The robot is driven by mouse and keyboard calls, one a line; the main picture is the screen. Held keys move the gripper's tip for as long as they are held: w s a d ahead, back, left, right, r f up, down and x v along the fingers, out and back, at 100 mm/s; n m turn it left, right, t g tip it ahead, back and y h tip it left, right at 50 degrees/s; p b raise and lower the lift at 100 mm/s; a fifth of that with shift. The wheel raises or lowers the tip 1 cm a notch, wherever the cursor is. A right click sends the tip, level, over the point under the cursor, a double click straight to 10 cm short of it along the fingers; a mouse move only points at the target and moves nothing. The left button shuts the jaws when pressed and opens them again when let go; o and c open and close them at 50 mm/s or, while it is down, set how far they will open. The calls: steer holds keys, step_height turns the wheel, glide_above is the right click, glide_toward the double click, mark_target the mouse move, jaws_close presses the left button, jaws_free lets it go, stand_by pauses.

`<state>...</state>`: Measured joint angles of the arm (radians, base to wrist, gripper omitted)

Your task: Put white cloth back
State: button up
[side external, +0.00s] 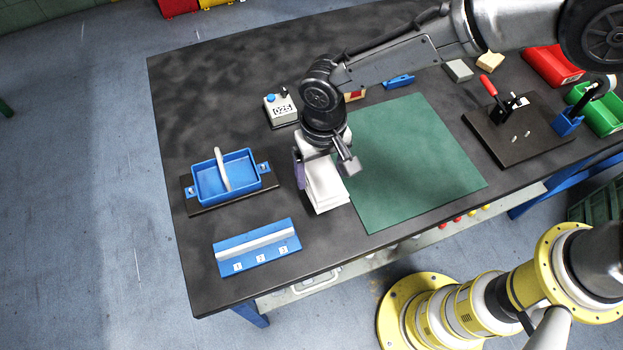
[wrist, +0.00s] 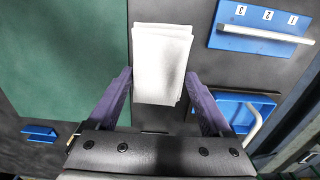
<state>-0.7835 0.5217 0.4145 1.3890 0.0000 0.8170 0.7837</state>
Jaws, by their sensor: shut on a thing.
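The white cloth (side external: 326,193) is a folded stack at the left edge of the green mat (side external: 415,165). In the wrist view the cloth (wrist: 162,60) lies between two purple fingers. My gripper (wrist: 160,76) is shut on it, one finger along each side. In the side view my gripper (side external: 324,166) points down over the cloth and hides its far end. I cannot tell whether the cloth touches the table.
A blue tray with a white handle (side external: 240,177) and a blue numbered rack (side external: 257,250) stand left of the cloth. A counter box (side external: 281,108) is behind. A dark fixture board (side external: 517,139) with a red-handled clamp and red and green bins are at right.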

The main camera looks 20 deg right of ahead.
mark_target(312, 183)
steer(key=shift+w+a+f, duration=0.35)
steer(key=shift+f, duration=0.25)
steer(key=shift+w+a+f, duration=0.3)
steer(key=shift+w+f, duration=0.05)
steer(key=shift+f, duration=1.75)
steer(key=shift+f, duration=0.1)
steer(key=o, duration=1)
step_height(312, 183, up, 12)
